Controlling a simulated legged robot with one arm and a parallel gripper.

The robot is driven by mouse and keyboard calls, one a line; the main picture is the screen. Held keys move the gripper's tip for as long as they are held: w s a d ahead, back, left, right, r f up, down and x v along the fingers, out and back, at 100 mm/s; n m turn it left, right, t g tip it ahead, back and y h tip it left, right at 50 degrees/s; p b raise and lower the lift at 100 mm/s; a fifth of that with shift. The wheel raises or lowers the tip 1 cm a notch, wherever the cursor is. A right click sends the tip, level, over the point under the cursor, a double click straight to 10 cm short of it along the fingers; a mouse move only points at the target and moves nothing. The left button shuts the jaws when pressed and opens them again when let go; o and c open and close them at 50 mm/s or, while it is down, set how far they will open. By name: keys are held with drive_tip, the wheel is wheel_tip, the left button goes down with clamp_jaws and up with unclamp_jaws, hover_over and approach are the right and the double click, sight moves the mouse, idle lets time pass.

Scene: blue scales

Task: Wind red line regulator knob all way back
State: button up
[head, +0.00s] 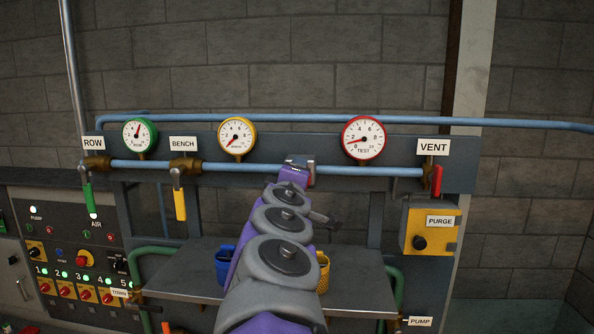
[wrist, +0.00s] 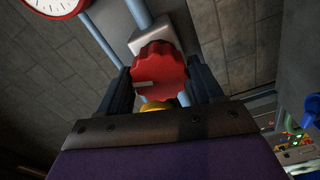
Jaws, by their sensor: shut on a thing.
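The red regulator knob (wrist: 160,72) has a scalloped rim and a pale mark on its left side in the wrist view. My gripper (wrist: 160,88) is shut on it, with one dark finger on each side. In the head view my gripper (head: 300,171) reaches the blue pipe between the yellow and red gauges, and my arm hides most of the knob. The red-rimmed gauge (head: 363,138), marked TEST, stands right of the gripper. Its needle points to the low left, near zero. Part of that gauge also shows at the top left of the wrist view (wrist: 55,5).
Green (head: 88,197), yellow (head: 180,204) and red (head: 437,181) valve handles hang from the pipe. A steel shelf (head: 185,289) below holds a blue cup (head: 223,266) and a yellow cup (head: 323,272) beside my arm. A yellow PURGE box (head: 430,229) is right; a switch panel (head: 75,262) is left.

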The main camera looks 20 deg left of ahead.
drive_tip(key=shift+f+n+p, duration=0.15)
drive_tip(key=shift+n+p, duration=0.35)
drive_tip(key=shift+n, duration=0.3)
drive_tip(key=shift+f, duration=0.1)
drive_tip(key=o, duration=0.9)
drive_tip(key=shift+s+a, duration=0.15)
drive_tip(key=shift+a, duration=0.1)
drive_tip(key=shift+o, duration=0.3)
drive_tip(key=shift+a, duration=0.15)
drive_tip(key=shift+d, duration=0.2)
